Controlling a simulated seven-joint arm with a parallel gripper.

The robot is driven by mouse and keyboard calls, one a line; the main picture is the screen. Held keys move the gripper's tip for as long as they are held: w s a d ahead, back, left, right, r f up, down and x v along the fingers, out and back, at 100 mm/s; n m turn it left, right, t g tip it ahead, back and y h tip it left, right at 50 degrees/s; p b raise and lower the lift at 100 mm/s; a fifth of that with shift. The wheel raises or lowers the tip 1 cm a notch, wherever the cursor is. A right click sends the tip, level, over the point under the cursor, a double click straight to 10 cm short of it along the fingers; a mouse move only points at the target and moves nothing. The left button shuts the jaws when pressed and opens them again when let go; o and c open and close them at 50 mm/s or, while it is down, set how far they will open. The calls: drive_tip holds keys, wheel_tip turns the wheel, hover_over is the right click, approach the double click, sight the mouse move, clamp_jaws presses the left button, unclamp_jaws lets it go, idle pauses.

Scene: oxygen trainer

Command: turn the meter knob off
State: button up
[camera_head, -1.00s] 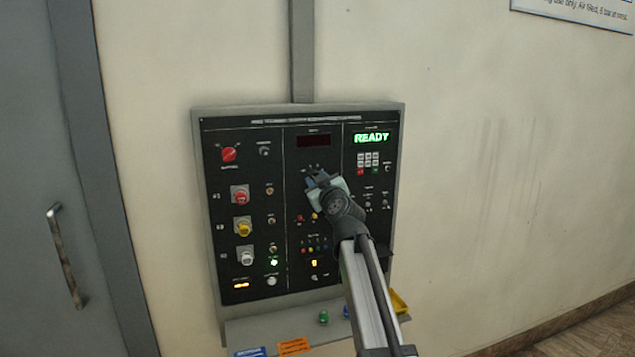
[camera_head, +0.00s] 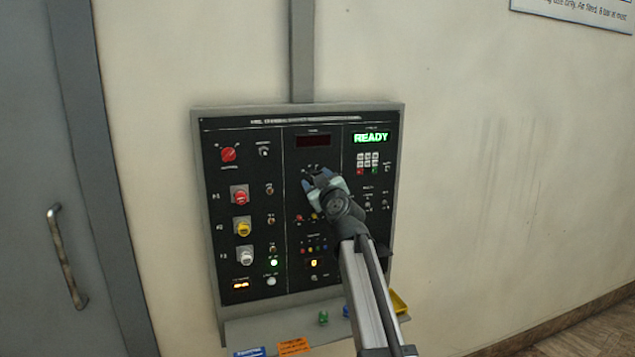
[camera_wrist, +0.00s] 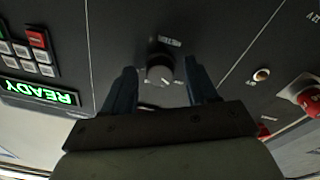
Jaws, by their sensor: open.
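The meter knob (camera_wrist: 160,69) is a round dark knob with white marks around it on the black panel. In the wrist view it sits between the two fingers of my gripper (camera_wrist: 160,85), with a gap on each side. The fingers are open and do not visibly touch it. In the head view my gripper (camera_head: 312,178) is at the middle column of the panel (camera_head: 260,300), below a dark display (camera_head: 313,141). The knob is mostly hidden there by my gripper, and its exact pointer setting is too small to tell.
A green READY display (camera_head: 371,138) and a keypad (camera_head: 368,160) are to the right. A red knob (camera_head: 229,154) and red, yellow and white connectors are at the left. A shelf below holds a yellow tray (camera_head: 399,302) and small coloured items. A grey door (camera_head: 40,180) stands far left.

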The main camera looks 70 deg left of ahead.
drive_tip(key=d+f, duration=0.1)
drive_tip(key=d, duration=1.2)
drive_tip(key=shift+d, duration=0.4)
